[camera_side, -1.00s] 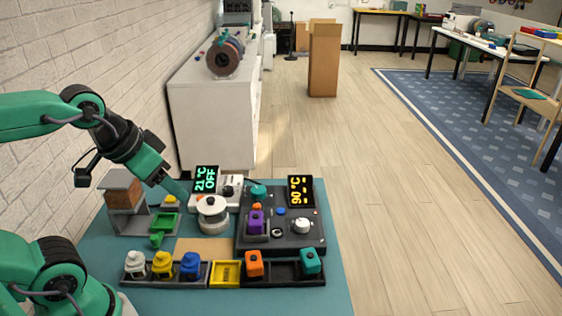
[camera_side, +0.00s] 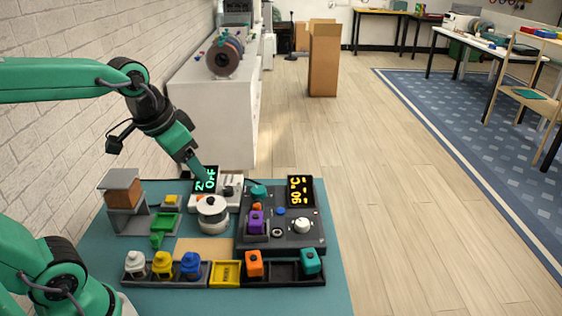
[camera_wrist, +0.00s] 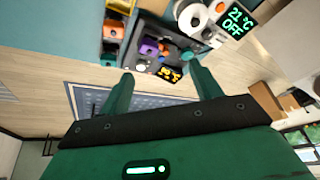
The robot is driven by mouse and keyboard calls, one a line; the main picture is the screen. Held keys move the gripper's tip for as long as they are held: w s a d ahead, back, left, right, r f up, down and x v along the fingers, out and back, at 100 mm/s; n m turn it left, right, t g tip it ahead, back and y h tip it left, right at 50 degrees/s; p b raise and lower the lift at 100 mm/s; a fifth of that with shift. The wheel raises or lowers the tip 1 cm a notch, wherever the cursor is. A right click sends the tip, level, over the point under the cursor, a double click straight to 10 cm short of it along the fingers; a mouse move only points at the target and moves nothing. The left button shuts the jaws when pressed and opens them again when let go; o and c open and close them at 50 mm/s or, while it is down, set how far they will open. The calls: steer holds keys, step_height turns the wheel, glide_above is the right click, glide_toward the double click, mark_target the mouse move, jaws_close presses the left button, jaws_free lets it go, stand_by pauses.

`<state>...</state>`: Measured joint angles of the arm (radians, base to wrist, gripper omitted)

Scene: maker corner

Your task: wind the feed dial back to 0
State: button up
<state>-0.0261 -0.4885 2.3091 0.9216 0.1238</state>
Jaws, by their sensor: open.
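A dark machine panel (camera_side: 285,240) lies on the teal mat, with a white round knob (camera_side: 302,225) on its right side. I cannot read any marks around the knob, nor tell which control is the feed dial. My gripper (camera_side: 205,176) is open and empty, above and left of the panel in the side view. It overlaps the display of a white device (camera_side: 229,193). In the wrist view, the two green fingers (camera_wrist: 163,82) are spread apart.
A white spool (camera_side: 212,215) stands left of the panel. A purple block (camera_side: 256,222) sits on the panel. A front rack (camera_side: 165,282) holds several coloured pieces, beside a yellow tray (camera_side: 225,273). A grey stand (camera_side: 122,188) is at left. Brick wall borders the left.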

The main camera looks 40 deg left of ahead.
steer(key=w+a+f+m+g, duration=0.1)
steer(key=w+f, duration=0.1)
steer(key=w, duration=0.4)
steer(key=w+a+f+m+g, duration=0.1)
steer(key=w+a, duration=0.1)
steer(key=w, duration=0.4)
steer(key=m+g, duration=0.2)
glide_toward(259, 190)
steer(key=shift+d+f, duration=0.1)
steer(key=shift+d, duration=0.1)
steer(key=shift+w+a+f, duration=0.1)
steer(key=shift+w+f, duration=0.1)
steer(key=shift+f, duration=0.15)
steer(key=shift+f, duration=0.1)
steer(key=shift+w+a+f, duration=0.1)
steer(key=shift+f, duration=1.75)
steer(key=shift+a+f, duration=0.15)
steer(key=shift+f, duration=1.75)
steer(key=shift+d, duration=0.1)
steer(key=c, duration=1)
